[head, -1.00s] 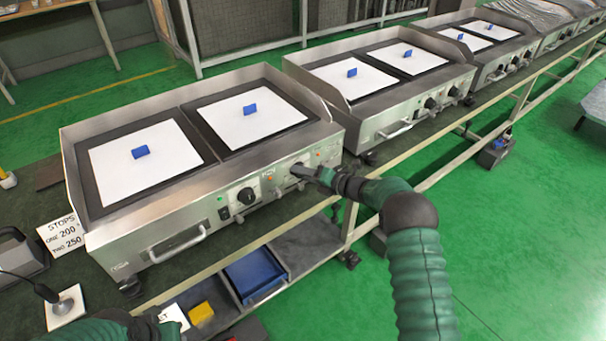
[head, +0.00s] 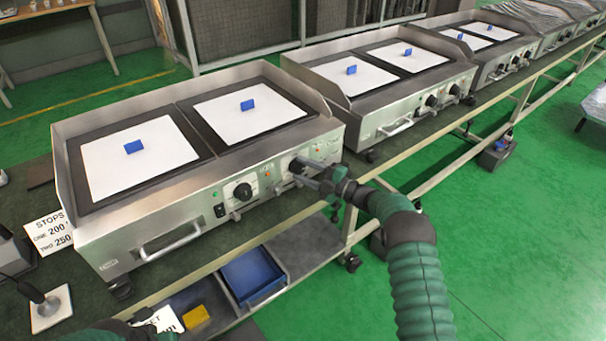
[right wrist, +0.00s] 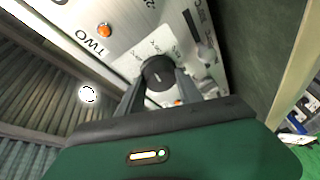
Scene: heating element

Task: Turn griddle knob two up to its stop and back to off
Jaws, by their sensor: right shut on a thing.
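Knob two (right wrist: 157,73) is a dark round knob on the front panel of the nearest griddle (head: 180,190). The printed word TWO shows beside it in the right wrist view. My right gripper (right wrist: 158,84) is shut on this knob, one finger on each side. In the head view my right gripper (head: 308,175) reaches it from the right and partly hides it. Knob one (head: 243,191) is a black dial to its left. Of my left arm, only a part shows at the bottom left; its gripper is out of view.
An orange lamp (right wrist: 105,30) shows near the word TWO. A card (head: 50,233) reads STOPS, ONE 200, TWO 250. Blue blocks stand on white sheets on the griddle plates. A blue tray (head: 254,273) lies on the shelf below. More griddles (head: 400,85) stand farther along the bench.

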